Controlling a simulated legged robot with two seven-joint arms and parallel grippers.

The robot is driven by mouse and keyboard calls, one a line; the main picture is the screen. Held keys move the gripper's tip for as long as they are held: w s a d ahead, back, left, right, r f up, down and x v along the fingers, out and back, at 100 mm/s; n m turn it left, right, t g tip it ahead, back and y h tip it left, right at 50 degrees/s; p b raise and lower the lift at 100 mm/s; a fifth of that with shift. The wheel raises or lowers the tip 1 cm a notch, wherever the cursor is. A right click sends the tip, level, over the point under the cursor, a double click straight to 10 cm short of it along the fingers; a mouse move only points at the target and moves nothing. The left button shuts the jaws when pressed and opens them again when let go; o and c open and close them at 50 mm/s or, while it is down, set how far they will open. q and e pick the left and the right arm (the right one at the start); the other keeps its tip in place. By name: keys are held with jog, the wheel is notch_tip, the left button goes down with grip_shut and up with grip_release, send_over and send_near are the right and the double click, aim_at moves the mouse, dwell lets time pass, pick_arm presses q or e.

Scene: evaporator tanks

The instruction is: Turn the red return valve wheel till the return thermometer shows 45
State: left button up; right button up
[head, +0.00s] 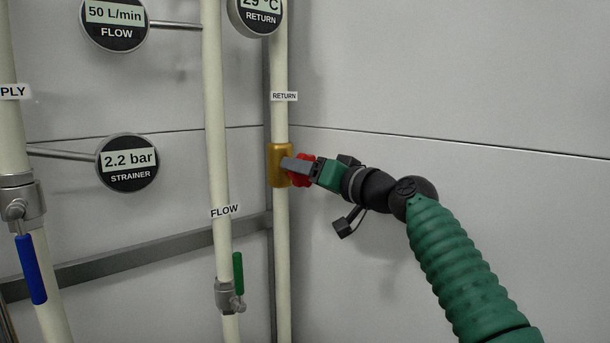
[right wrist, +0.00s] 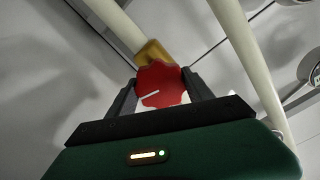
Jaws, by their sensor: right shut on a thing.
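The red return valve wheel (head: 301,170) sits on a brass valve body (head: 275,165) on the return pipe (head: 282,240). My right gripper (head: 298,168) reaches in from the right and is shut on the wheel. In the right wrist view the red wheel (right wrist: 162,84) is between the two dark fingers, with a pale line on its face and the brass body (right wrist: 152,52) behind it. The return thermometer (head: 258,14) reads 29 °C; its top is cut off by the picture edge. My left gripper is not in view.
A flow gauge (head: 114,20) reads 50 L/min and a strainer gauge (head: 128,162) reads 2.2 bar. A flow pipe (head: 216,120) with a green lever (head: 238,272) stands left of the wheel. A blue lever (head: 31,268) hangs at far left. Right of my arm is bare wall.

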jog(key=shift+w+f+n, duration=0.1)
jog(key=shift+f+n, duration=0.1)
jog(key=shift+n, duration=0.65)
jog(key=shift+f+n, duration=0.2)
jog(key=shift+n, duration=0.65)
jog(key=o, duration=1.1)
jog(key=shift+o, duration=1.3)
jog(key=shift+w+r, duration=0.1)
jog(key=shift+r, duration=0.1)
jog(key=shift+s, duration=0.2)
